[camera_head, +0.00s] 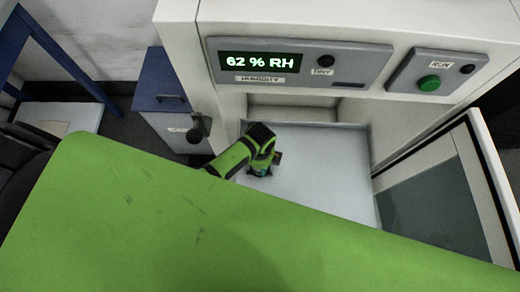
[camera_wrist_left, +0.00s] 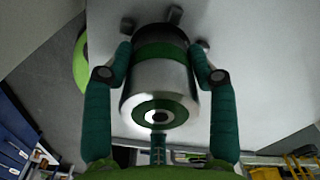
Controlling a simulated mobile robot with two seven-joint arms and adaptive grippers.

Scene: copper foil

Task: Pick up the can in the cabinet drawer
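The can (camera_wrist_left: 160,75) is silver with a green band and a green ring on the end facing the left wrist camera. It sits between the two dark green fingers of my left gripper (camera_wrist_left: 160,60), which press against both its sides. In the head view my left gripper (camera_head: 262,170) is low inside the white cabinet's open chamber, over the pale drawer floor (camera_head: 335,165). The can is mostly hidden there by the gripper and arm. I cannot tell whether it is lifted off the floor. My right gripper is in neither view.
The cabinet's front has a humidity display (camera_head: 260,61) reading 62 % RH and a green button (camera_head: 429,83). An open door (camera_head: 465,170) with a grey pane stands at the right. A blue cabinet (camera_head: 160,85) is at the left. The drawer floor right of the gripper is clear.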

